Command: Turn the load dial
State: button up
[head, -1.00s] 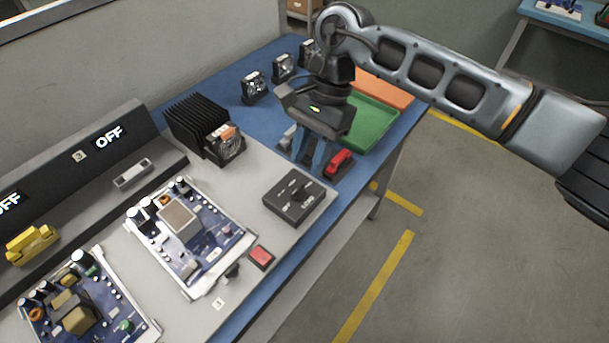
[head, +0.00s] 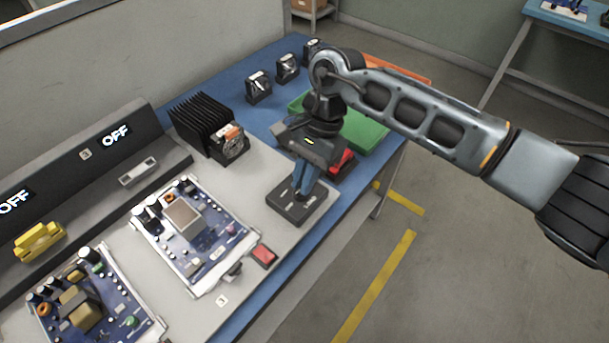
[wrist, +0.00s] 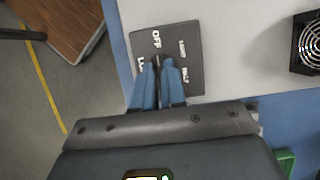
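The load dial is a dark knob on a flat dark grey box (head: 286,208) with white markings, on the grey bench top near its front edge. The box also shows in the wrist view (wrist: 188,62), where an OFF label is legible. My gripper (head: 301,190) points down over the box, its two blue fingers at the knob. In the wrist view the fingertips (wrist: 161,64) are on either side of the dark knob (wrist: 159,62), which they partly hide. I cannot tell whether they press on it.
A red part (head: 343,161) and green tray (head: 364,132) lie just behind my gripper. A finned black heat sink (head: 199,121) with a fan stands left. A circuit board (head: 190,232) and red switch (head: 264,255) are nearer. Two displays (head: 115,136) read OFF.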

grip_shut()
